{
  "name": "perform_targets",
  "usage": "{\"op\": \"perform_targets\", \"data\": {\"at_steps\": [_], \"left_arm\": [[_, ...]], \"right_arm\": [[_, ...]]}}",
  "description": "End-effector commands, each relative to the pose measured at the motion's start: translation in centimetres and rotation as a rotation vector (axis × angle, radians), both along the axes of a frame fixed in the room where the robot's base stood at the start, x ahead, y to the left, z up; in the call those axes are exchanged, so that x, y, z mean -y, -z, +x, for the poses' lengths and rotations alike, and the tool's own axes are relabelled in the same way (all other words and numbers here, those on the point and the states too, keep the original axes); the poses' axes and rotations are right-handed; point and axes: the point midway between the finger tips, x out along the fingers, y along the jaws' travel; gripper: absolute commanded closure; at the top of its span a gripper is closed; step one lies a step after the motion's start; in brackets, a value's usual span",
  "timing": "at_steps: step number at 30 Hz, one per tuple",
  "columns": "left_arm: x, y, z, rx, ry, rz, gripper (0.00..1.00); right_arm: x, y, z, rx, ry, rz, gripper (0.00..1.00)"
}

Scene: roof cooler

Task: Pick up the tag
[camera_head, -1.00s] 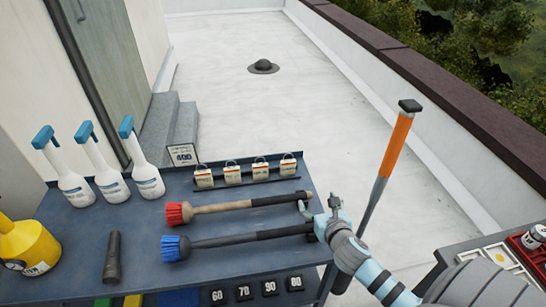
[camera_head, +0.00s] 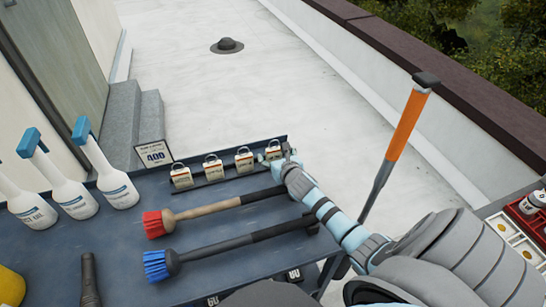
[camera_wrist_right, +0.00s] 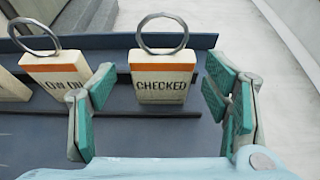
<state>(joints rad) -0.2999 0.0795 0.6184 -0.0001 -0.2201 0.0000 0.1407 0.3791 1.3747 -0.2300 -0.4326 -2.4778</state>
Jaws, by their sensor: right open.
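Several cream tags with an orange band and a metal ring stand in a row on a dark rack (camera_head: 228,174) at the back of the blue-grey table. The rightmost tag (camera_head: 272,150) reads "CHECKED" in the right wrist view (camera_wrist_right: 162,84). My right gripper (camera_wrist_right: 162,92) is open, with one green-padded finger on each side of that tag and gaps visible. In the head view my right gripper (camera_head: 281,157) partly covers the tag. A neighbouring tag (camera_wrist_right: 55,78), partly legible, stands close to the left finger. My left gripper is not in view.
A red-bristled brush (camera_head: 205,210) and a blue-bristled brush (camera_head: 225,245) lie in front of the rack. An orange-handled tool (camera_head: 405,128) rises right of my forearm.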

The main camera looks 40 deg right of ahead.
Motion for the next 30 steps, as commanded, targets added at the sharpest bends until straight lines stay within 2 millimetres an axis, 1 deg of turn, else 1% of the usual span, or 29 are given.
{"op": "perform_targets", "data": {"at_steps": [1, 4, 10, 17, 18, 20, 26, 30], "left_arm": [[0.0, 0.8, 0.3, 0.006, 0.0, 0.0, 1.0], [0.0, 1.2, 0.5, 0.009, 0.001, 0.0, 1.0], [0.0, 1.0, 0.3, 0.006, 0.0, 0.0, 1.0], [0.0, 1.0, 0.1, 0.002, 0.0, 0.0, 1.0], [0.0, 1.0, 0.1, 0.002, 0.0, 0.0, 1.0], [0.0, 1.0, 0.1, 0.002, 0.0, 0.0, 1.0], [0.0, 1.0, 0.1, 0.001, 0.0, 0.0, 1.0], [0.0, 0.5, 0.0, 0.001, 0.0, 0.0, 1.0]], "right_arm": [[0.3, 0.8, 0.9, 0.001, 0.002, -0.001, 0.3], [0.7, 1.2, 1.9, 0.0, 0.001, 0.001, 0.3], [0.8, 1.0, 2.0, 0.0, 0.002, -0.001, 0.3], [0.8, 1.0, 1.9, 0.0, 0.002, -0.001, 0.67], [0.8, 1.0, 1.9, 0.0, 0.002, -0.001, 0.73], [0.8, 1.0, 1.9, 0.0, 0.002, -0.001, 0.82], [0.8, 1.0, 1.9, 0.0, 0.002, -0.001, 0.82], [0.8, 0.1, 2.0, 0.001, 0.002, -0.001, 0.82]]}}
